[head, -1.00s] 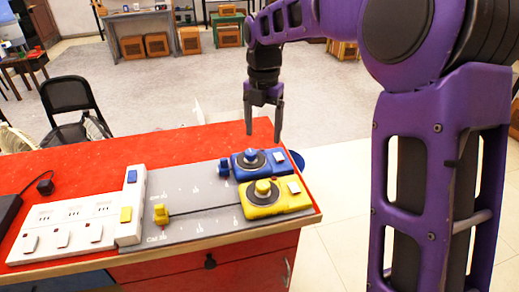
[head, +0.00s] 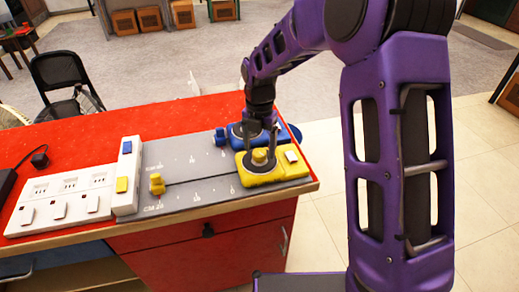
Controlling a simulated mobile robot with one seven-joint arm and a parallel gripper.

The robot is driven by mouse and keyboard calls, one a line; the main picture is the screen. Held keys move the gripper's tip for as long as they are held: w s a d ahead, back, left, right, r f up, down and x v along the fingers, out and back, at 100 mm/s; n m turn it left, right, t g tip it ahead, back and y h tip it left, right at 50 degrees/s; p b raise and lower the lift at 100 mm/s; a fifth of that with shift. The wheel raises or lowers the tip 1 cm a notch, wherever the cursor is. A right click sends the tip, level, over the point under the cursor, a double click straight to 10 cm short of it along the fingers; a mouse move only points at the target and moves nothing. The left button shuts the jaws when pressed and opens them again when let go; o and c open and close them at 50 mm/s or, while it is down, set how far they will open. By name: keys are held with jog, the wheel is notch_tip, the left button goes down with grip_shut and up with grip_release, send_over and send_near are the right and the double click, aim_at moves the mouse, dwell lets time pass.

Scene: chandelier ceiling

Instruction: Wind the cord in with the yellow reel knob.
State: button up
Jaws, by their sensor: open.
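The yellow reel (head: 275,175) sits on the grey board at the right end of the red-topped counter. The blue reel (head: 270,135) lies just behind, partly hidden by my gripper. My gripper (head: 260,148) points down, open and empty, with its fingertips overlapping the back of the yellow reel around the knob. I cannot tell whether they touch it.
The grey board (head: 190,205) has printed marks. A black plug (head: 40,158) lies further back left. A black chair (head: 62,80) stands behind the red counter (head: 110,135).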

jog(key=shift+f, duration=0.4)
grip_shut()
jog(key=shift+r, duration=0.1)
